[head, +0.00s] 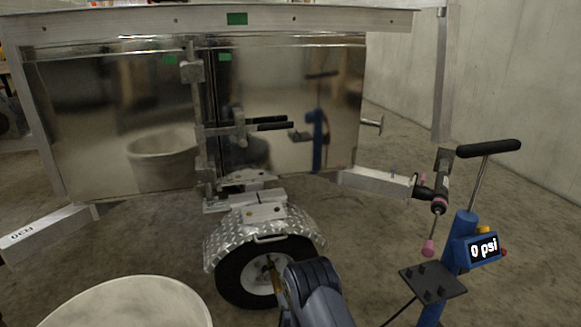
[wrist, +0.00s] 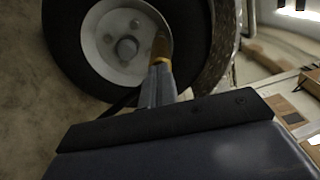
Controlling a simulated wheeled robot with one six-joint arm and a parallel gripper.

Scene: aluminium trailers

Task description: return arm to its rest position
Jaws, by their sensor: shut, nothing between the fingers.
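My gripper (head: 272,268) is low in the head view, in front of the trailer wheel (head: 238,272). Its slim fingers are together with nothing between them. In the wrist view my gripper (wrist: 160,52) points at the same wheel (wrist: 108,68), with its brownish tips overlapping the edge of the pale hub. I cannot tell whether the tips touch the wheel. My dark arm link hides part of the tyre's right side in the head view.
An aluminium trailer (head: 110,110) with a diamond-plate fender (head: 222,240) stands ahead. A blue pump (head: 465,235) reading 0 psi stands at right. A pale round bin (head: 130,300) is at lower left. Concrete floor (head: 370,240) lies open between wheel and pump.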

